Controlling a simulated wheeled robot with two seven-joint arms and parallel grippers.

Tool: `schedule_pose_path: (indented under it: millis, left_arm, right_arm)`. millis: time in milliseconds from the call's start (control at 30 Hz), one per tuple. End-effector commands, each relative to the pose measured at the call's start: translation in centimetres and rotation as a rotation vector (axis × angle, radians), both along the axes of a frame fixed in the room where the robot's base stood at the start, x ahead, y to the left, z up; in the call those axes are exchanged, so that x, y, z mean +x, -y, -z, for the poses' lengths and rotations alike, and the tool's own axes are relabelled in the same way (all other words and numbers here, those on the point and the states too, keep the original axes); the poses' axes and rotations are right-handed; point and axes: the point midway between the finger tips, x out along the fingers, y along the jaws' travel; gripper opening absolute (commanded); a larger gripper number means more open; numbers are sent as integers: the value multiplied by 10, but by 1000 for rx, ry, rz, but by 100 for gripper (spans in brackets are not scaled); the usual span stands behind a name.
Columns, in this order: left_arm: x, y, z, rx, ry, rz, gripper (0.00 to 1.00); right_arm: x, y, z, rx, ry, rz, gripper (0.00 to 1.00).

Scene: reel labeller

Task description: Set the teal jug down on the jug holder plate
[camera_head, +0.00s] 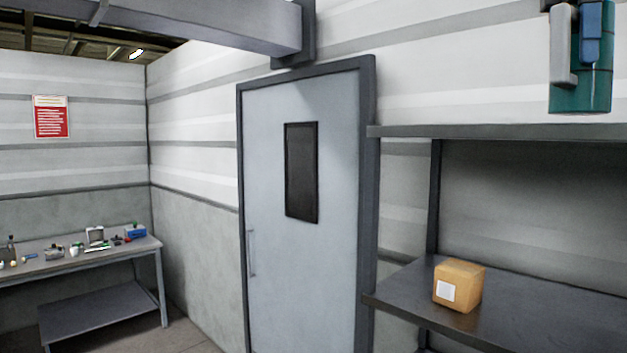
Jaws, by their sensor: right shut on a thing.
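The teal jug (582,99) is at the top right, cut off by the upper edge of the picture. It hangs in the air above the shelf unit's top board, in front of the wall. My right gripper (577,48) is shut on it, with a light grey part and a blue part lying against its near side. The upper part of the jug is hidden or out of the picture. I see no jug holder plate. My left gripper is not in view.
A shelf unit (470,132) stands at the right, with a cardboard box (458,286) on its lower shelf. A grey door (300,265) is shut in the middle. A workbench (70,262) with small items stands at the left. An overhead beam (200,25) crosses the top.

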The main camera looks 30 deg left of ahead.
Motion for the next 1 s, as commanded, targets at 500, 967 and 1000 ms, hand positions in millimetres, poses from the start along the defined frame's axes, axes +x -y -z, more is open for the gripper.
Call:
schedule_pose_path:
  millis: [500, 967, 1000]
  left_arm:
    - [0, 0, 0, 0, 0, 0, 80]
    - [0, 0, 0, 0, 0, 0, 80]
    - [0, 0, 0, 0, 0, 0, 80]
  right_arm:
    - [6, 27, 197, 1, -6, 419, 38]
    - [10, 50, 366, -1, -7, 794, 38]
    - [11, 51, 380, -1, -6, 826, 38]
